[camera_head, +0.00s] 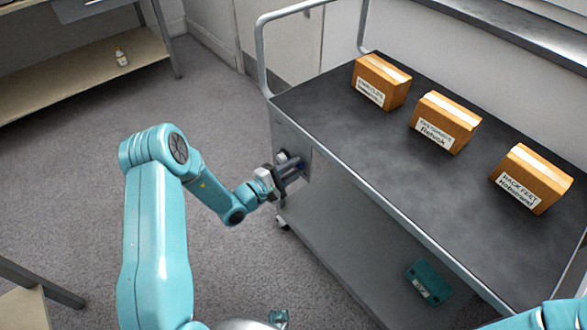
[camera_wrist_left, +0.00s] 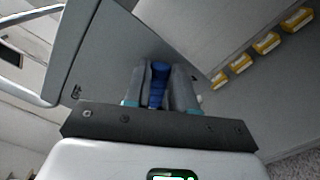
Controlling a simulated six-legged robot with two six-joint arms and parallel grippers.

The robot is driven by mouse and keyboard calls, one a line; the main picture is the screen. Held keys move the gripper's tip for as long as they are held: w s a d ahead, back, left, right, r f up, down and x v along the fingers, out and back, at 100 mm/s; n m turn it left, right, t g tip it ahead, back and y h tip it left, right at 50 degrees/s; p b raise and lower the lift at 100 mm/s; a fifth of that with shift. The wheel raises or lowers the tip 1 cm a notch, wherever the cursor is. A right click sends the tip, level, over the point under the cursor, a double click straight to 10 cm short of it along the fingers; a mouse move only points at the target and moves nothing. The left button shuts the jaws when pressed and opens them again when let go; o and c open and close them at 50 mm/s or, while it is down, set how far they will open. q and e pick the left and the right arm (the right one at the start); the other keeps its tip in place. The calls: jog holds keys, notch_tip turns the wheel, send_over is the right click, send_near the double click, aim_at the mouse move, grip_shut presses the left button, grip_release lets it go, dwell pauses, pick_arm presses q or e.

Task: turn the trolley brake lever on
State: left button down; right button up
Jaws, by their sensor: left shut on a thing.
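The trolley (camera_head: 345,135) is grey with a dark top and a tubular push handle (camera_head: 262,55) at its left end. The blue brake lever (camera_wrist_left: 159,78) shows between my left gripper's fingers in the left wrist view, against the trolley's grey end panel (camera_wrist_left: 115,55). My left gripper (camera_head: 293,170) is at that end panel, just below the top, and is shut on the lever. In the head view the fingers hide most of the lever, so its exact angle is unclear. My right gripper is out of view.
Three labelled cardboard boxes (camera_head: 447,122) stand on the trolley top. A teal box (camera_head: 428,281) is on its lower shelf. A shelf unit (camera_head: 85,75) with a small bottle (camera_head: 121,58) stands at the back left. The carpet (camera_head: 85,185) left of the trolley is clear.

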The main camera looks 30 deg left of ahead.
pick_arm(q)
jog(key=c, duration=0.9)
grip_release()
jog(key=p+v, duration=0.1)
jog(key=v, duration=1.5)
jog(key=shift+s+f, duration=0.1)
jog(key=shift+s, duration=0.05)
